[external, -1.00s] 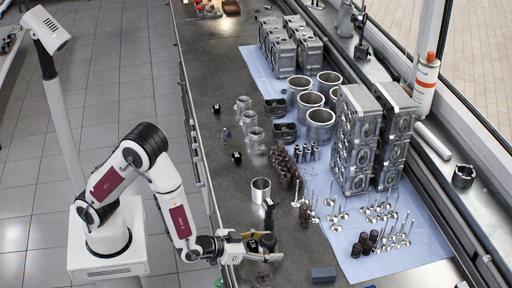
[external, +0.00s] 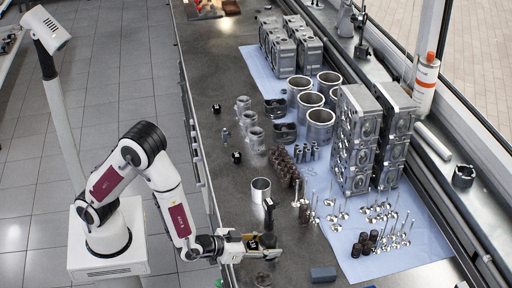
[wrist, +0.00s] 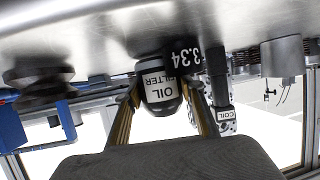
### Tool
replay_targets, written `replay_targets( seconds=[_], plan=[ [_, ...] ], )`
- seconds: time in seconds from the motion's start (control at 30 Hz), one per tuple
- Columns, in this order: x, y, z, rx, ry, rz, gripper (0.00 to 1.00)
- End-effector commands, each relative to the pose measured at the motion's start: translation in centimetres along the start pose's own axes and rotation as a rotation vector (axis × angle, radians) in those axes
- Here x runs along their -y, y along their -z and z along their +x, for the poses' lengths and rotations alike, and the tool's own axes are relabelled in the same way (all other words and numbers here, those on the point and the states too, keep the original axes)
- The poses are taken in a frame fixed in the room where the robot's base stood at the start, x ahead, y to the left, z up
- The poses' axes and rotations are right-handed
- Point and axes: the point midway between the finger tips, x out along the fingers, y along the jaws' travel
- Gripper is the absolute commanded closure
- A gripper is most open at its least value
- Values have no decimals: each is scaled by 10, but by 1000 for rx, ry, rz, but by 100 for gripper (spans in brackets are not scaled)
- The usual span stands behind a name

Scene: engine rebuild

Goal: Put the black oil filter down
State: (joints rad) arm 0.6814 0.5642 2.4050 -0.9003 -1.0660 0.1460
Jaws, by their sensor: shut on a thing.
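The black oil filter (wrist: 161,92) with a white "OIL FILTER" label is between the two fingers of my gripper (wrist: 165,108) in the wrist view, where the bench appears at the top. In the external view the filter (external: 268,240) is a small dark shape between the fingers of my gripper (external: 264,246), low over the front part of the grey bench (external: 225,130). My gripper is shut on the filter. The filter's end seems to be at the bench surface; I cannot tell whether it touches.
A dark round part (external: 262,280) lies in front of my gripper. A blue-grey block (external: 323,274) lies to the right. Bare bench lies between.

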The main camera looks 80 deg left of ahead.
Motion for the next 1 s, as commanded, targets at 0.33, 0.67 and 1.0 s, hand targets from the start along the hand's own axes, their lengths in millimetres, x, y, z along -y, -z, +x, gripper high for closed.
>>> replay_targets(
  seconds=[0.33,0.67,1.0],
  plan=[
    [0,25,-10,-4,-2,-3,94],
    [-1,59,-24,-5,-2,-3,94],
    [0,84,-34,-3,-1,-1,94]
  ],
)
